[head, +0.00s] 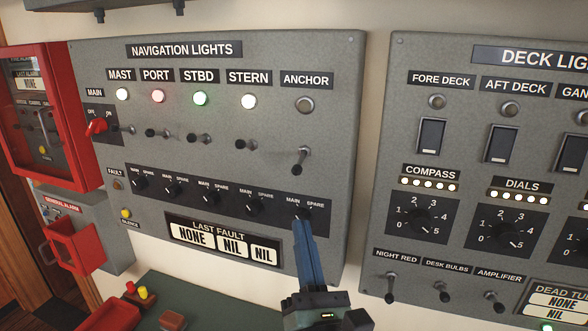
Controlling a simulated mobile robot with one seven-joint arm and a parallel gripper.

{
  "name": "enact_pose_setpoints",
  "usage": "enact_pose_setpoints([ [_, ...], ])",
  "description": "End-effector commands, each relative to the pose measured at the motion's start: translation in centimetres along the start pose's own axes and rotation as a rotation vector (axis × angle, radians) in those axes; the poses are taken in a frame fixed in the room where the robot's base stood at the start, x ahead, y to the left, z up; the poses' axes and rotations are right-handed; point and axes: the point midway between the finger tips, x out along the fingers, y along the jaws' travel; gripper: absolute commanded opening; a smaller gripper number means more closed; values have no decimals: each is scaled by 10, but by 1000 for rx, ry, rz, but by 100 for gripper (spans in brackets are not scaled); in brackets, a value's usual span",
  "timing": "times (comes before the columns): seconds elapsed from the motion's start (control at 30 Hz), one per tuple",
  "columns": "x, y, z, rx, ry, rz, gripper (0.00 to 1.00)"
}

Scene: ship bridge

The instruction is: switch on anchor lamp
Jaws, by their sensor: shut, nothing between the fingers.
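The ANCHOR lamp (304,105) at the right end of the navigation lights panel (340,70) is grey and unlit. Its toggle switch (299,160) is below it, with the lever pointing down. Under that is the anchor MAIN/SPARE selector (306,209), partly hidden by my fingertips. My gripper (302,222) comes up from below, fingers shut and empty. Its tips are below the anchor toggle and apart from it in the picture. They overlap the selector, but I cannot tell whether they touch it.
MAST (122,94), PORT (158,96), STBD (200,98) and STERN (248,101) lamps are lit. The stern toggle (246,144) is left of the anchor toggle. The deck lights panel (460,140) stands right, across a bare wall gap. Red boxes (75,120) are far left.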

Motion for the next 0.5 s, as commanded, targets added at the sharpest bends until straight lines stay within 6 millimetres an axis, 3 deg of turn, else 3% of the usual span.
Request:
enact_pose_setpoints([
  [0.27,5,0,2,3,-3,1,0],
  [0.5,42,2,4,4,-4,2,0],
])
